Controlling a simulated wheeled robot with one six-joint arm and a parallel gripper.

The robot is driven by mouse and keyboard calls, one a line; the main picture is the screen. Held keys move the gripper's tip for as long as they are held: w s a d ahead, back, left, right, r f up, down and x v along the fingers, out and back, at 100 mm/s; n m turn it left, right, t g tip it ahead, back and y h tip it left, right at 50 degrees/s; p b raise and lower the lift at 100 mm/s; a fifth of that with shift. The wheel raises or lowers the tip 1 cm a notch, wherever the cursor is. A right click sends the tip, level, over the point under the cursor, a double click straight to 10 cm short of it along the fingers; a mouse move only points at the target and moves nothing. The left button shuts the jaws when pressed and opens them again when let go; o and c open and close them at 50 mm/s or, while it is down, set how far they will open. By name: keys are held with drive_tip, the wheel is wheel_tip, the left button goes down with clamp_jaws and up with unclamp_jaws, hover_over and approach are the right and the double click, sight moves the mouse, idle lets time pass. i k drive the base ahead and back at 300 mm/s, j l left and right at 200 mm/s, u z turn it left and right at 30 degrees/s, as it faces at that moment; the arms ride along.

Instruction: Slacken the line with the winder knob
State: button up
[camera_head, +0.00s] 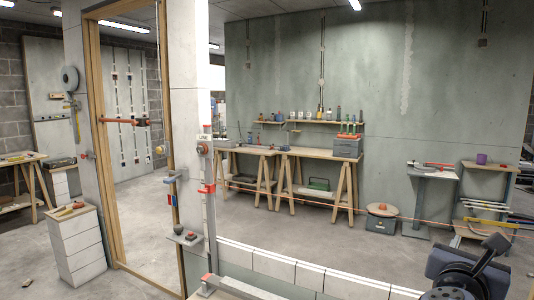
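A white post stands left of centre with a small sign that seems to read "LINE" (204,137). Just below the sign is a small red and grey round fitting (203,149), which may be the winder knob; it is too small to be sure. A red bracket (207,188) sits lower on the post. A thin orange line (400,217) runs low across the room to the right; its slack is hard to judge. My arm's dark links (468,268) show at the lower right, well apart from the post. My gripper's fingers are not visible.
A low white block wall (318,278) crosses the foreground. Trestle workbenches (318,154) line the back wall. A grey box with a round top (382,222) stands on the floor at right.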

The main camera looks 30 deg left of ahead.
sight(202, 149)
drive_tip(key=i+j, duration=0.2)
drive_tip(key=j, duration=0.35)
drive_tip(key=i+j+u, duration=0.15)
drive_tip(key=j, duration=0.4)
drive_tip(key=i+j, duration=0.2)
drive_tip(key=j, duration=0.3)
drive_tip(key=i+j+u, duration=0.15)
drive_tip(key=j, duration=0.4)
drive_tip(key=i+j, duration=0.3)
drive_tip(key=j, duration=0.2)
drive_tip(key=i+j+u, duration=0.15)
drive_tip(key=j, duration=0.35)
drive_tip(key=i+j, duration=0.35)
drive_tip(key=i+j+u, duration=0.1)
drive_tip(key=i+j, duration=0.15)
drive_tip(key=j, duration=0.35)
